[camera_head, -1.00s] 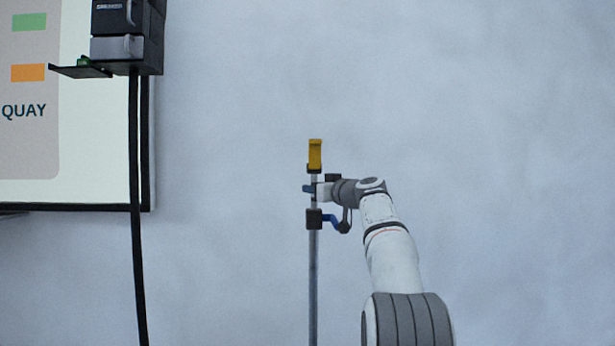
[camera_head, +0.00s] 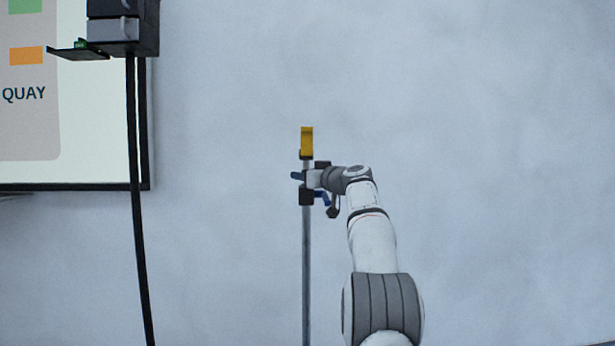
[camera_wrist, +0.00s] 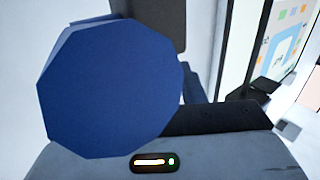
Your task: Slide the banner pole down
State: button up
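The banner pole (camera_head: 306,265) is a thin grey upright rod with a yellow block (camera_head: 307,141) at its top. A black collar (camera_head: 306,197) sits around it, with a blue lever (camera_head: 321,199) on its right. My gripper (camera_head: 307,179) is at the pole between yellow block and collar, reaching in from the right. A small blue part (camera_head: 297,175) shows just left of it.
A board marked QUAY (camera_head: 100,130) hangs on the wall at the left. A black and grey box (camera_head: 122,28) with a small shelf stands before it, with a black cable or post (camera_head: 138,220) running down. The wall right of the pole is bare.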

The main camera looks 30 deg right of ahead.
jog(key=shift+s+d, duration=0.1)
jog(key=shift+s+d, duration=0.1)
jog(key=shift+s, duration=0.15)
jog(key=b+v, duration=0.1)
jog(key=v, duration=0.6)
jog(key=shift+b, duration=0.4)
jog(key=shift+s, duration=0.15)
